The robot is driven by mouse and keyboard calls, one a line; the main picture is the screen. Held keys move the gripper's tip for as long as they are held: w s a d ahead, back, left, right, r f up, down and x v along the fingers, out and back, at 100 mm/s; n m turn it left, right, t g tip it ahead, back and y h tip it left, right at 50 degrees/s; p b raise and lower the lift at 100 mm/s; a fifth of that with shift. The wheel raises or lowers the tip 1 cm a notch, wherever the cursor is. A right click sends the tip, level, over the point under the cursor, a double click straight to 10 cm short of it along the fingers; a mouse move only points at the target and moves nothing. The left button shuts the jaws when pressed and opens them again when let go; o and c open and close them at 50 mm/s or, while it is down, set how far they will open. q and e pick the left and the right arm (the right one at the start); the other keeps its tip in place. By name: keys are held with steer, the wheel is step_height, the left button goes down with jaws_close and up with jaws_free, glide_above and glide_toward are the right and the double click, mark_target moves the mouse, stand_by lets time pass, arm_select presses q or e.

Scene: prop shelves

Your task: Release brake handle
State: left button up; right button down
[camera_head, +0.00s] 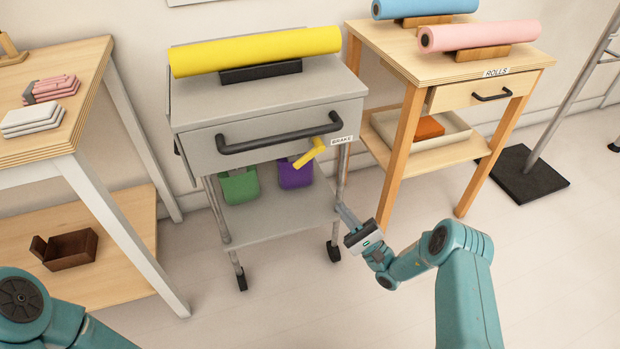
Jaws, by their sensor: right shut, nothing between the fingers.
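The yellow brake handle (309,154) sits at the front right of the grey cart (200,150), just below the right end of its black push bar (280,133). It slants down to the left, next to a label reading "BRAKE" (342,143). My right gripper (346,214) is shut and empty, below and to the right of the handle, close to the cart's right front leg and apart from the handle. My left arm (40,312) shows at the bottom left corner; its gripper is out of view.
A yellow roll (255,51) lies on the cart, with green (240,187) and purple (295,173) bins on its lower shelf. A wooden table labelled "ROLLS" (440,68) stands close on the right, another table (88,75) on the left. The floor in front is clear.

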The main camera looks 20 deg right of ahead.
steer(key=b, duration=0.2)
glide_toward(307, 154)
steer(key=shift+w+a, duration=1.75)
steer(key=shift+w, duration=0.65)
steer(key=shift+r, duration=0.25)
steer(key=shift+b, duration=0.3)
steer(key=shift+a, duration=0.2)
